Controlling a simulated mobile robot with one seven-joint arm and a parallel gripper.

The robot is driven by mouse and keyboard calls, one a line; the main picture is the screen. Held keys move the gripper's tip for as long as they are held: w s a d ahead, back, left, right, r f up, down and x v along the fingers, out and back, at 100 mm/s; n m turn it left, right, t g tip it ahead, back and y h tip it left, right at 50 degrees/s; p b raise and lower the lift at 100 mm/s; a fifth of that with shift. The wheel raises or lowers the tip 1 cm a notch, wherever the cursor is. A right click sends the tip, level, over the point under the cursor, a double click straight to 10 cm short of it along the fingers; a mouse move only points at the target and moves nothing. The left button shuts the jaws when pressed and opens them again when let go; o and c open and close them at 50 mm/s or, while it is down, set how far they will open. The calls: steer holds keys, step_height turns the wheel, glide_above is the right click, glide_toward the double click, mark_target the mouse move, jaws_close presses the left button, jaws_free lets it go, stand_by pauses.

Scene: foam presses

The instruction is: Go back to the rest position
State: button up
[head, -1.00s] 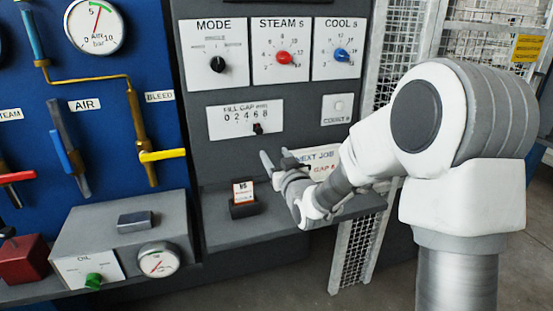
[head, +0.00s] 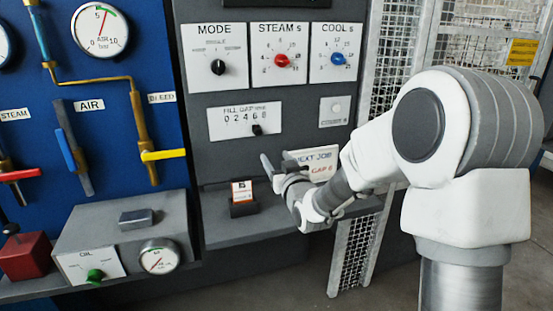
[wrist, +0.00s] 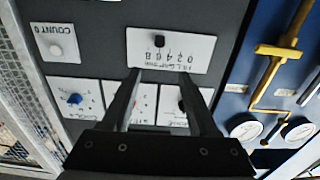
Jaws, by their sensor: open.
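My gripper (head: 275,171) is open and empty in the head view, in front of the grey control panel (head: 290,88). It is beside the NEXT JOB card (head: 318,163) and above the panel's ledge. In the wrist view my gripper (wrist: 168,75) shows both fingers apart with nothing between them, and the fill gap scale (wrist: 171,50) lies just beyond the tips. That view looks at the panel upside down. The fill gap slider (head: 257,129) sits near the right part of its scale in the head view.
Above are the black MODE knob (head: 218,67), red STEAM knob (head: 282,61) and blue COOL knob (head: 338,59). A small block with a card (head: 243,197) stands on the ledge. A mesh fence (head: 352,255) is at right. The yellow BLEED lever (head: 163,155) is at left.

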steer(key=s+d+m+g+h, duration=0.1)
steer(key=s+d+g, duration=0.3)
steer(key=s, duration=0.8)
steer(key=s+d+r+m+g+h+p, duration=0.1)
steer(key=s+d+g+h, duration=0.1)
steer(key=s, duration=1.1)
steer(key=s+d+r+m+g+h+p, duration=0.1)
steer(key=s+d+g, duration=0.4)
steer(key=s, duration=0.8)
steer(key=shift+d+r+g+h, duration=0.15)
steer(key=shift+d+g+h, duration=0.25)
steer(key=shift+h, duration=0.1)
